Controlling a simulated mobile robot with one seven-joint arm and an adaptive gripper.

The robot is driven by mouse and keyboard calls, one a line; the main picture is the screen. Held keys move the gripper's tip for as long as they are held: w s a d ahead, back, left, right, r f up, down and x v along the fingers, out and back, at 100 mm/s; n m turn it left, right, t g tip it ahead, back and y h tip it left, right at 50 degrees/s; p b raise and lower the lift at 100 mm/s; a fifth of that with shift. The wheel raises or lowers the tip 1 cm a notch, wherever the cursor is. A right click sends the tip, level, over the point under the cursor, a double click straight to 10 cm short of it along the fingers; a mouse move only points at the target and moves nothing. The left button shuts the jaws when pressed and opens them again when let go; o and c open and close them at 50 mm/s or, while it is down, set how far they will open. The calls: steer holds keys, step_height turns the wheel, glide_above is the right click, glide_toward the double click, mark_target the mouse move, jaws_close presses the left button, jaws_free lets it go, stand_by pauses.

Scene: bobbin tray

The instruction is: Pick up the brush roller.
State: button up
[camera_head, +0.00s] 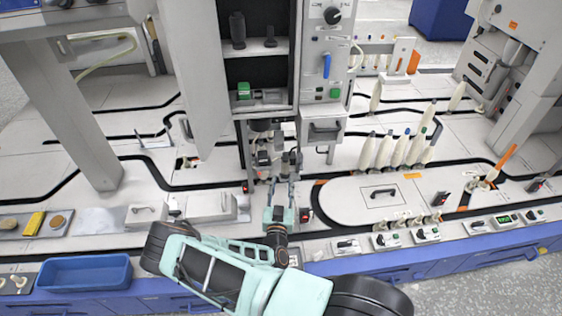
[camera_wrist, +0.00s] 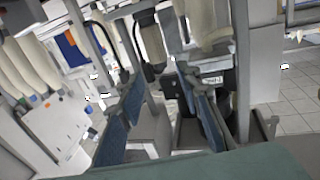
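My gripper (camera_head: 281,187) reaches into the front of the tall grey machine (camera_head: 322,110) at the middle of the head view. In the wrist view my gripper (camera_wrist: 165,95) shows two blue-grey finger pads standing well apart, with nothing clearly held between them. Dark and grey machine parts (camera_head: 263,157) hang just beyond the fingertips under the machine. I cannot tell for certain which of these parts is the brush roller. A yellow brush-like piece (camera_head: 34,223) and a round brown piece (camera_head: 57,221) lie on a small tray at the far left.
Several pale bobbins (camera_head: 400,150) stand on the right deck and show at the left of the wrist view. A blue bin (camera_head: 86,271) sits at the front left. Uprights crowd my gripper; a flat white plate (camera_head: 350,203) lies to its right.

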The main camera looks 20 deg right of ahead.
mark_target(285, 168)
steer(key=x, duration=0.2)
steer(key=b+x, duration=0.1)
steer(key=f+x, duration=0.1)
steer(key=x, duration=0.1)
steer(key=shift+w+d, duration=0.2)
steer(key=shift+w, duration=0.05)
steer(key=x, duration=0.1)
steer(key=b+x, duration=0.2)
steer(key=x, duration=0.1)
steer(key=shift+d+f, duration=0.15)
steer(key=shift+f, duration=0.1)
steer(key=shift+w+d+r, duration=0.1)
steer(key=shift+w+d, duration=0.1)
steer(key=shift+w, duration=0.3)
steer(key=shift+c, duration=0.5)
jaws_close()
